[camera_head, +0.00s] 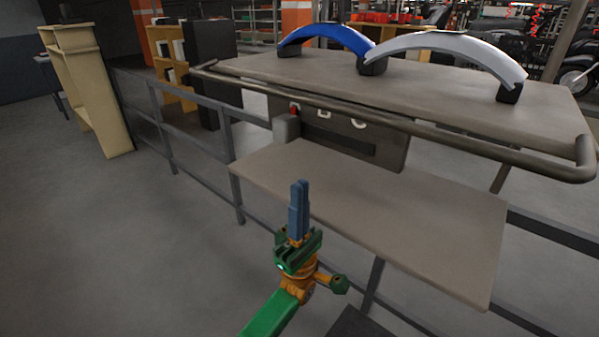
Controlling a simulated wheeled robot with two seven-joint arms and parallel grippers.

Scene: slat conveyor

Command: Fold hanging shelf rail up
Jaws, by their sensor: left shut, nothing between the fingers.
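The grey tubular rail (400,124) runs along the front edge of the upper shelf (440,82), from the upper left to a bent corner at the right. A lower flat board (390,222) sticks out below it, roughly level. My left gripper (299,187), with blue fingers on a green and orange wrist, points up in front of the lower board's left part. It is shut and empty, and appears apart from the rail. How far it is from the board is hard to tell. My right gripper is not in view.
A blue fender (325,36) and a white fender (450,45) stand on the upper shelf. A dark panel with letters (340,134) and a grey box with a red button (287,129) sit between shelf and board. Metal railing (190,96) runs left; open floor (110,240) lies at left.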

